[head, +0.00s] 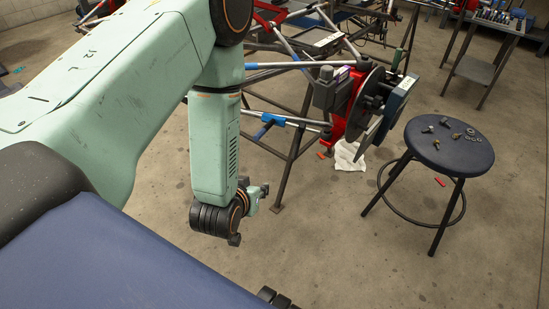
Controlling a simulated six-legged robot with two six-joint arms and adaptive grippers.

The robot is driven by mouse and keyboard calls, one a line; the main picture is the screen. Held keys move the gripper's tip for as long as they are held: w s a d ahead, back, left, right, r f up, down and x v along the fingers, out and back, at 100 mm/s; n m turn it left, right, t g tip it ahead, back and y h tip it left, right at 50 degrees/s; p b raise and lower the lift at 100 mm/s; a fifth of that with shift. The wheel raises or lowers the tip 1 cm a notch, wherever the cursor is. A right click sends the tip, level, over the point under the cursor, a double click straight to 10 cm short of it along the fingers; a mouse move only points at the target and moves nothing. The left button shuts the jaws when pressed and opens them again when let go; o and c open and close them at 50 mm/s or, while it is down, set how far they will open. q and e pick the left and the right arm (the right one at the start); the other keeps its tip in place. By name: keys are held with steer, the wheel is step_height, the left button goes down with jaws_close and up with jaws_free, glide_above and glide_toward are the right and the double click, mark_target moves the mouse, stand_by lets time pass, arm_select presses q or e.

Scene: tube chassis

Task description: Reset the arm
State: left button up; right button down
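My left arm, pale green, comes in from the left and bends down in the middle of the head view. Its dark ringed wrist hangs above the concrete floor. My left gripper (258,196) shows only in small part behind and beside the wrist. I see nothing held in it, but its fingers are too hidden to tell open from shut. It is apart from the tube chassis (290,66), which stands behind it on dark legs. I cannot make out my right gripper. Small dark parts at the bottom edge are cut off.
A round dark stool (448,150) with several small metal parts stands at the right. A red and black hub assembly (362,100) is on the chassis. A white cloth (349,156) lies below it. A metal cart (481,68) stands far right. The floor (350,255) in front is clear.

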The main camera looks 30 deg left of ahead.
arm_select(q)
steer(key=s+d+f+m+g+p, duration=0.1)
steer(key=s+d+g, duration=0.1)
steer(key=s, duration=0.6)
steer(key=s+d+f+m+g+h+p, duration=0.1)
steer(key=s+g, duration=0.3)
steer(key=s, duration=0.5)
steer(key=s+d+f+m+g+h+p, duration=0.1)
steer(key=s+d+g+p, duration=0.2)
steer(key=s, duration=0.5)
steer(key=shift+s+f+g, duration=0.25)
steer(key=shift+f+g, duration=0.05)
steer(key=shift+g, duration=0.3)
